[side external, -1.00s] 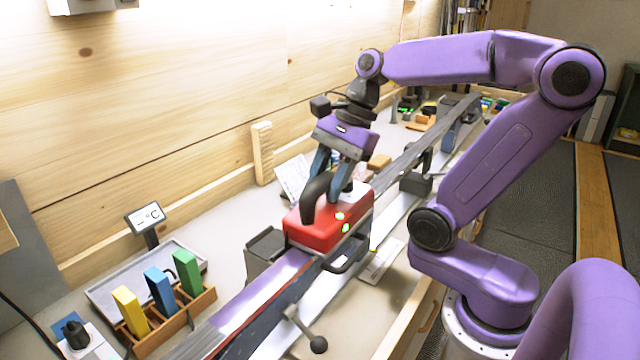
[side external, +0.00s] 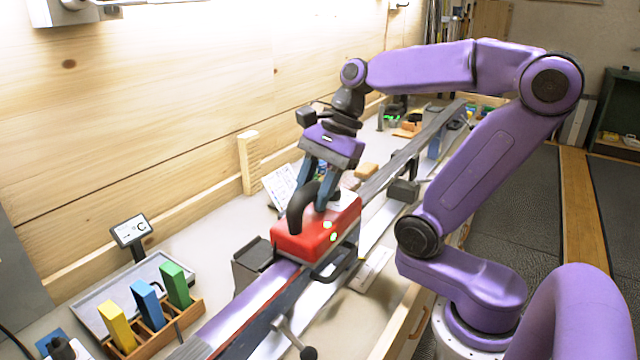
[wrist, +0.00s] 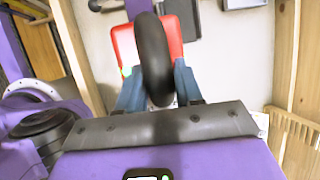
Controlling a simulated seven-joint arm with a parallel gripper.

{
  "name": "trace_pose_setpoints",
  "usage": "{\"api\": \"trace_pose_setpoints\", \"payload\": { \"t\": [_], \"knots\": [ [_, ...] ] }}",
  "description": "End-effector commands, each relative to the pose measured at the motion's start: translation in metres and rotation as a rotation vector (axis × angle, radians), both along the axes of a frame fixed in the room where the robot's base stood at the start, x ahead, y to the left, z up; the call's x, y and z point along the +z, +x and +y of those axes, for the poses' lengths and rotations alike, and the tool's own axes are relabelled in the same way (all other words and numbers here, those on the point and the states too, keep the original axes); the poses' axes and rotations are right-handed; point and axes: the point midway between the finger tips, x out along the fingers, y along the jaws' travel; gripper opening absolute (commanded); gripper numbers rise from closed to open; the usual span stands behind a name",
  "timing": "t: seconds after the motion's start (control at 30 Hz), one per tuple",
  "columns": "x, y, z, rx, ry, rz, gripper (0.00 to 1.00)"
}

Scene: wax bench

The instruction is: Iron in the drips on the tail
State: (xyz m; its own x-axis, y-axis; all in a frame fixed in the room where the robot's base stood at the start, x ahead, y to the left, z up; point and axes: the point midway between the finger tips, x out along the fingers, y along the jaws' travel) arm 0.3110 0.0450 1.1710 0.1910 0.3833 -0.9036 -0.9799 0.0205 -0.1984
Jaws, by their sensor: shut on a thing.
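My gripper (side external: 316,188) is shut on the black handle of the red wax iron (side external: 308,242), with a finger on each side of the handle; the wrist view shows this grip too (wrist: 158,92). The iron sits over the ski (side external: 245,302), and its underside is hidden. Green lights glow on its side. The ski runs lengthwise along the bench. Its near stretch looks shiny and purple, and the stretch beyond the iron looks grey. I cannot make out separate wax drips. The ski surface beneath the iron is hidden.
A wooden rack (side external: 172,335) holds yellow (side external: 117,327), blue (side external: 146,304) and green (side external: 175,286) bars by a grey tray (side external: 90,305). A small display (side external: 131,231) stands behind. A dark vise block (side external: 253,262) is beside the ski. A ball-ended lever (side external: 300,345) sticks out in front.

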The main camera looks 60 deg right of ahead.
Motion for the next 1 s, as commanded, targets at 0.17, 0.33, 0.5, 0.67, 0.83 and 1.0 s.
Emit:
{"api": "trace_pose_setpoints", "payload": {
  "t": [0.17,0.33,0.5,0.67,0.83,1.0],
  "knots": [
    [0.022,0.001,0.001,-0.001,0.0,-0.008,0.0],
    [0.032,0.0,0.001,-0.001,0.0,-0.005,0.0],
    [0.043,0.0,0.001,0.0,0.0,-0.003,0.0],
    [0.055,0.0,0.001,0.0,0.0,-0.004,0.0],
    [0.067,0.0,0.001,-0.002,0.0,-0.004,0.0],
    [0.077,0.0,0.001,-0.001,0.0,-0.004,0.0]
  ]
}}
